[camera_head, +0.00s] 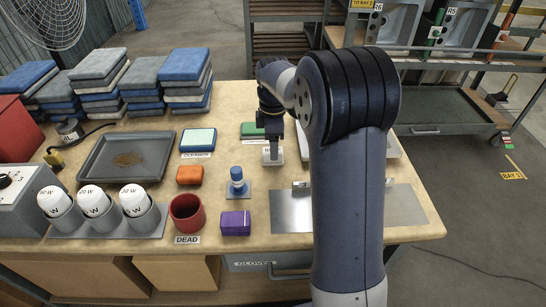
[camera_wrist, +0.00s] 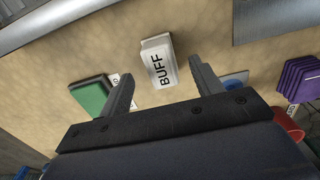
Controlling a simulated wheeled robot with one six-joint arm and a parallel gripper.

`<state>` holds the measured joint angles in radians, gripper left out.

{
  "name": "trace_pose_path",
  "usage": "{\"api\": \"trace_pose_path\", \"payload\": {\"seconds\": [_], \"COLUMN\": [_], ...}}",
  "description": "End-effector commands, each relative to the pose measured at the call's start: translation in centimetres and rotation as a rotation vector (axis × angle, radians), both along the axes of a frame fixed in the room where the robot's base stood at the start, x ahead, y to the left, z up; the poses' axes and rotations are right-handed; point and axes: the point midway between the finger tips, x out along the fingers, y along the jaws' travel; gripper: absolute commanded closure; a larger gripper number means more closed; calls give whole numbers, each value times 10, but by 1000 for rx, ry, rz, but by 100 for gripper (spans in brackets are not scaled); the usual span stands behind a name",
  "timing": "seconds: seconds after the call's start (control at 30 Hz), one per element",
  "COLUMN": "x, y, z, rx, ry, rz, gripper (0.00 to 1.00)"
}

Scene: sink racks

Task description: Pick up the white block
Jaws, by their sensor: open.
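A white block (camera_wrist: 160,58) marked BUFF lies on the tan workbench in the wrist view, between and just beyond my gripper's fingertips. My gripper (camera_wrist: 158,78) is open and empty, with one finger on each side of the block's near end; I cannot tell how high it is above the bench. In the head view my gripper (camera_head: 271,150) points down over the bench, left of my arm's large link. The block is mostly hidden there by the gripper and arm.
A green pad (camera_wrist: 92,97) lies left of the block in the wrist view. A metal plate (camera_head: 290,212) lies in front.

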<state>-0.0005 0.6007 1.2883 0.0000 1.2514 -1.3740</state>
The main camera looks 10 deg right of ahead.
Motion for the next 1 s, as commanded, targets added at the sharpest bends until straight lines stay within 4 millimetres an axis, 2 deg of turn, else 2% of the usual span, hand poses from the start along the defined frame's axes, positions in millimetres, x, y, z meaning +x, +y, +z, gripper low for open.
{"api": "trace_pose_path", "payload": {"seconds": [0.1,0.23,0.5,1.0], "x": [-1,-1,-1,-1], "y": [1,2,1,1], "z": [-22,-40,-42,-42], "rx": [0,0,0,0], "ry": [4,3,1,1], "rz": [1,0,0,0], "gripper": [38,38,39,80]}}
